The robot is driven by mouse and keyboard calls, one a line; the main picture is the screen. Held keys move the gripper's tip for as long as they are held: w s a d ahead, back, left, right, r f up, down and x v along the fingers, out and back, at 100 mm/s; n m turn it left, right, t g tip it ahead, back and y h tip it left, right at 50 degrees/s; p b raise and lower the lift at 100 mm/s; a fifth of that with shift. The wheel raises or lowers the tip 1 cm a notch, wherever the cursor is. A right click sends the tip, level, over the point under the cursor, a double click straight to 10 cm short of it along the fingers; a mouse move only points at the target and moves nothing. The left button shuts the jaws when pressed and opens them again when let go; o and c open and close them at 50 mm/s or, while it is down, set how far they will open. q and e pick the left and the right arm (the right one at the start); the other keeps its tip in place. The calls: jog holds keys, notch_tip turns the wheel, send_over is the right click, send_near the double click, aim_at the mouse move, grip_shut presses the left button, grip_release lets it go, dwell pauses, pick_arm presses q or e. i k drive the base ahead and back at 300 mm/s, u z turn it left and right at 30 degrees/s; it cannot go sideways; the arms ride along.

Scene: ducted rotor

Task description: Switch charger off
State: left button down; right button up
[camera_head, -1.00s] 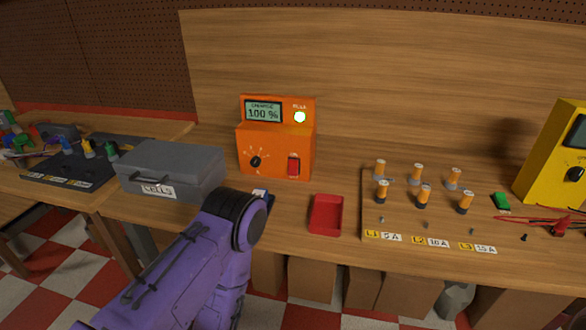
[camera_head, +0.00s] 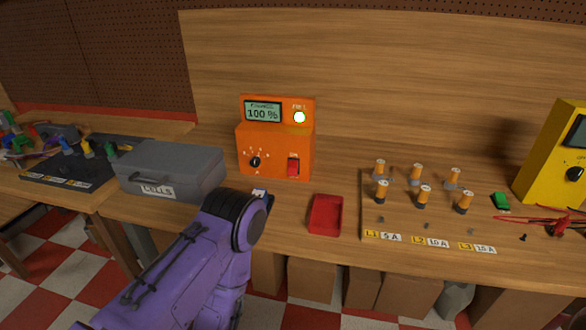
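The orange charger (camera_head: 275,150) stands at the back of the bench against the wooden panel. Its screen (camera_head: 263,111) reads 100 %, and a pale green-white lamp (camera_head: 299,117) is lit beside it. A black rotary knob (camera_head: 255,162) and a red switch (camera_head: 293,167) are on its front. My purple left arm comes in from the lower left and ends near the bench's front edge, in front of the charger and apart from it. Its gripper is hidden behind the wrist; I cannot see the fingers. My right gripper is out of view.
A grey case (camera_head: 172,170) labelled CELLS is left of the charger. A red tray (camera_head: 326,214) lies in front right. A board (camera_head: 400,225) with several orange-topped cylinders, a green block (camera_head: 501,201) and a yellow meter (camera_head: 556,160) are further right.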

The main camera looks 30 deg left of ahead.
aim_at(292, 164)
jog(key=z, duration=3.3)
jog(key=k, duration=1.25)
jog(key=u, duration=2.1)
